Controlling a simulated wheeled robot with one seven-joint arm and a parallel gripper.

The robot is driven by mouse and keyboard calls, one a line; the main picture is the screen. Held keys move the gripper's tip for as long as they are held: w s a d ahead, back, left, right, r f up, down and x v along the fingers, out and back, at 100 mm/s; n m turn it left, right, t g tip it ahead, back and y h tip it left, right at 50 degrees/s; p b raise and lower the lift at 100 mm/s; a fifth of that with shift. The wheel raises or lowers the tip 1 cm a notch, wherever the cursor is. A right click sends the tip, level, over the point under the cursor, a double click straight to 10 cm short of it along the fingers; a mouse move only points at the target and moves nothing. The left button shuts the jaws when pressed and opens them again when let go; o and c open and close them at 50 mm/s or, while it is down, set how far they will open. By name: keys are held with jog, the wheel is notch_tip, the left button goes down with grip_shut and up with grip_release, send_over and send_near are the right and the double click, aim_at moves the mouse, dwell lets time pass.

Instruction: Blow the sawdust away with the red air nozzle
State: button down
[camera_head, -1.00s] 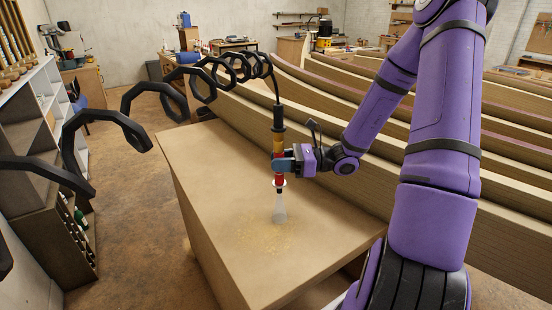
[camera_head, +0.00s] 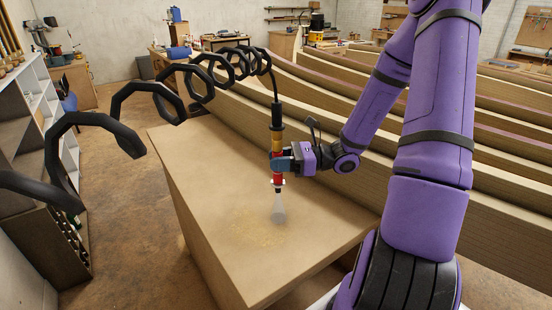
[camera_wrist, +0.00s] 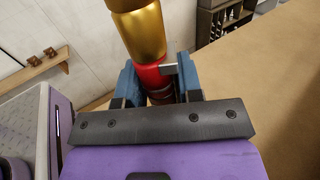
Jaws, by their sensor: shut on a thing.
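The red air nozzle (camera_head: 277,180) hangs upright, tip down, above the wooden workbench top (camera_head: 200,150). It has a brass-coloured section and a black top joined to a black coiled hose (camera_head: 187,92). My gripper (camera_head: 281,164) is shut around its red body, which also shows between the blue fingers in the wrist view (camera_wrist: 150,76). A pale cone of air (camera_head: 279,208) runs from the tip down toward the bench. Sawdust (camera_head: 254,230) lies as a thin tan patch on the bench, mostly left of and in front of the cone.
Long curved laminated beams (camera_head: 340,105) run along the right and behind the bench. A shelf unit (camera_head: 45,150) stands at the left, with open floor between it and the bench. The coiled hose spans the upper left. The bench top around the patch is bare.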

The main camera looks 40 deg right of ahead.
jog(key=shift+s, duration=3)
